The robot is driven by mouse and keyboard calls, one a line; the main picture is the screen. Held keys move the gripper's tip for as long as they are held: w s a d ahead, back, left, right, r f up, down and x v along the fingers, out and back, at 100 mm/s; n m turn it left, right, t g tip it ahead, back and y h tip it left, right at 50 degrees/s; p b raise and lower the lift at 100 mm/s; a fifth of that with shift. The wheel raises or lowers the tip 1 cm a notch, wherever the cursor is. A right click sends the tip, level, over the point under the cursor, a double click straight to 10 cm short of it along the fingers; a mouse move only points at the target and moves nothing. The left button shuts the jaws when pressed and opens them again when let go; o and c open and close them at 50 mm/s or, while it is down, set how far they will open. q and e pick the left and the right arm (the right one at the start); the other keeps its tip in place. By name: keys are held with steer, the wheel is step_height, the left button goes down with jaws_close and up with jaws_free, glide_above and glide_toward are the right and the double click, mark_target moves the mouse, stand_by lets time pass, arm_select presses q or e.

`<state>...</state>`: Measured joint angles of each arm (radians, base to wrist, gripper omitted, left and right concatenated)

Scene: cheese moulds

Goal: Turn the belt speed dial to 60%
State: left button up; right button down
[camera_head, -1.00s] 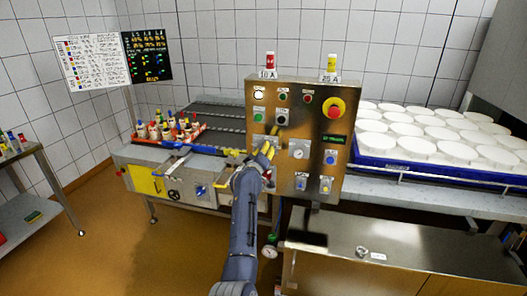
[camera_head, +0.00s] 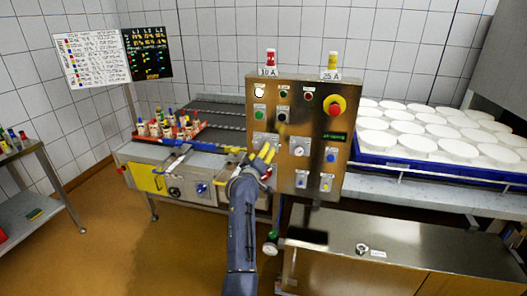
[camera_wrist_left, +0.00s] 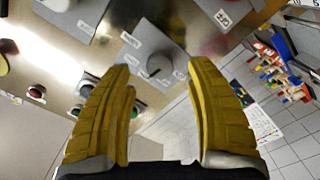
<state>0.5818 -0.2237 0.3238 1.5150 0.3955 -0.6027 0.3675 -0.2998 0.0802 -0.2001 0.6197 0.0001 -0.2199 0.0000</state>
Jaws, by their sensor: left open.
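A steel control panel (camera_head: 314,115) stands in the middle of the head view. In the left wrist view, a round grey dial knob (camera_wrist_left: 158,65) sits on a light plate with small labels around it. I cannot read its setting. The matching plate (camera_head: 259,140) in the head view is partly hidden by my fingers. My left gripper (camera_head: 264,154) is open in front of the panel's lower left. In the wrist view, its yellow fingers (camera_wrist_left: 161,68) frame the knob from both sides, with a gap on each side. Whether they reach its depth is unclear. My right gripper is not in view.
A red emergency button (camera_head: 335,106), a white-faced dial (camera_head: 299,149) and several small buttons share the panel. A conveyor (camera_head: 215,125) with a crate of bottles lies behind left. A blue tray (camera_head: 400,168) of white cheeses is to the right.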

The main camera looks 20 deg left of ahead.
arm_select(q)
steer(key=shift+s, duration=1.45)
steer(key=shift+f, duration=0.1)
